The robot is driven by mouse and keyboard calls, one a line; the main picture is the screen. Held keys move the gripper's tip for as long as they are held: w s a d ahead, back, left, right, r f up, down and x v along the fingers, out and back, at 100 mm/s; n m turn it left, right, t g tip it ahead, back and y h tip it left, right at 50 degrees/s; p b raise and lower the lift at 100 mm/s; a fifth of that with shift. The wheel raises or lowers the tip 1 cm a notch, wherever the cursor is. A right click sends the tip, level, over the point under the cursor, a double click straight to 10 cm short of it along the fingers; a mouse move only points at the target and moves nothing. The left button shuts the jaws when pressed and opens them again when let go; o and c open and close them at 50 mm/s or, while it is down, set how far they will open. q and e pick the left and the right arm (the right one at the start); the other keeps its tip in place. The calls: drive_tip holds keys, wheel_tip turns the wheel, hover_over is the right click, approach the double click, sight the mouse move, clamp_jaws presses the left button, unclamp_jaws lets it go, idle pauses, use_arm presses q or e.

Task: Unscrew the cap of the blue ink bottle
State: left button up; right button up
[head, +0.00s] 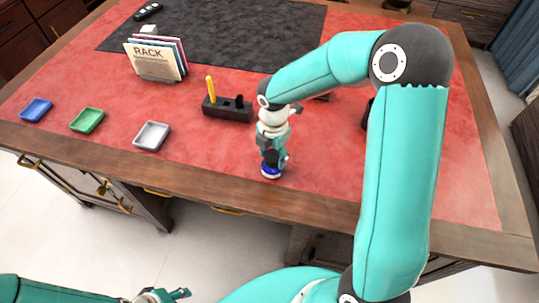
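The blue ink bottle (270,171) stands upright near the front edge of the red desk top, with blue and pale parts showing. My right gripper (273,158) points down over it, with its fingers at the bottle's top. The fingers hide the cap, and I cannot tell whether they are closed on it. My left gripper (178,295) is low at the bottom edge of the view, away from the desk top and partly cut off. Nothing shows in it, and its finger opening is unclear.
A black holder (227,109) with a yellow pen stands behind the bottle to the left. Blue (36,109), green (87,120) and grey (152,136) trays sit along the left. A rack of booklets (156,60) stands further back. The red surface left of the bottle is clear.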

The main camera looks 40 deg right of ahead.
drive_tip(key=c, duration=0.6)
drive_tip(key=shift+f, duration=0.1)
drive_tip(key=shift+s+n+p, duration=0.1)
drive_tip(key=shift+n+p, duration=0.7)
drive_tip(key=shift+n, duration=0.3)
drive_tip(key=shift+n+p, duration=0.5)
drive_tip(key=shift+n, duration=0.3)
